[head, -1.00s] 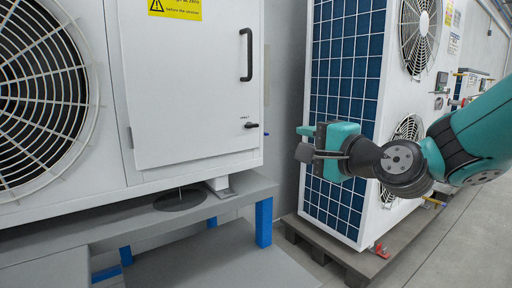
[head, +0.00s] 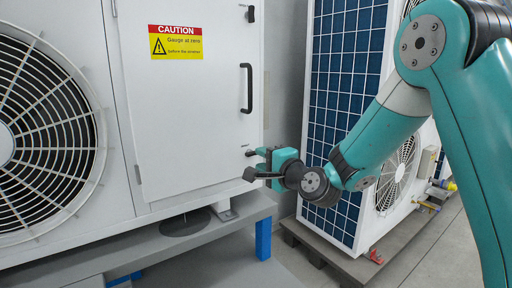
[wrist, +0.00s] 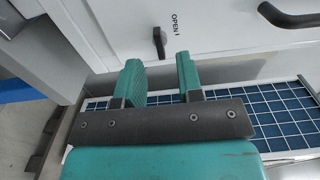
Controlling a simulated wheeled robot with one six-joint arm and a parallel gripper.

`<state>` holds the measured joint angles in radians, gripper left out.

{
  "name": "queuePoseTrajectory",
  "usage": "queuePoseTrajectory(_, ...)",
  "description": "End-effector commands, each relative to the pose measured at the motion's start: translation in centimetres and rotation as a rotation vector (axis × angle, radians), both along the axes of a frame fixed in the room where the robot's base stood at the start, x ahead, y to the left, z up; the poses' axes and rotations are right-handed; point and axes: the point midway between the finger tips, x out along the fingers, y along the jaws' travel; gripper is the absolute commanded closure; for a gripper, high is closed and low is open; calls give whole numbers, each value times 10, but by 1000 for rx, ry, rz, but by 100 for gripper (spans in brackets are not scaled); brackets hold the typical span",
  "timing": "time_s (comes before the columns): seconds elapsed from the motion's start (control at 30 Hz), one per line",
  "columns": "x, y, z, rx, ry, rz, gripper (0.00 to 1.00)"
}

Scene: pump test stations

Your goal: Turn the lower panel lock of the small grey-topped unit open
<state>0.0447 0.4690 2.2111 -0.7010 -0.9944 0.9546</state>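The lower panel lock is a small black lever on the white door, just below the black door handle (head: 246,88). In the head view the lock (head: 249,153) sits right at my gripper's tips. In the wrist view the lock (wrist: 158,42) lies just beyond the gap between my fingers, beside the printed word OPEN. The lever lies crosswise to the door handle, so it looks level. My gripper (head: 257,164) is open and empty; its two teal fingers (wrist: 160,82) stand apart and do not visibly touch the lock. The unit's top is out of view.
A second black lock (head: 251,13) is at the door's upper edge. A caution sign (head: 176,42) is on the door. A grey stand (head: 240,209) carries the unit. A unit with a blue grid side (head: 340,110) stands close on the right, behind my arm.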

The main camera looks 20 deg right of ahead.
Motion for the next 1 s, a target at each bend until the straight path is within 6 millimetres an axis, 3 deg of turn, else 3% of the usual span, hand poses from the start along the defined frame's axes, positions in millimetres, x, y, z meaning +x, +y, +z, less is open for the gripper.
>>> queuePoseTrajectory(0.23, 30, 10, 0, 0, -1, 0, 66)
queuePoseTrajectory(0.6, 35, 11, 0, 1, 1, -1, 66)
queuePoseTrajectory(0.77, 35, 11, 0, 1, 0, -1, 100)
queuePoseTrajectory(1.0, 35, 11, -1, -5, -1, -1, 100)
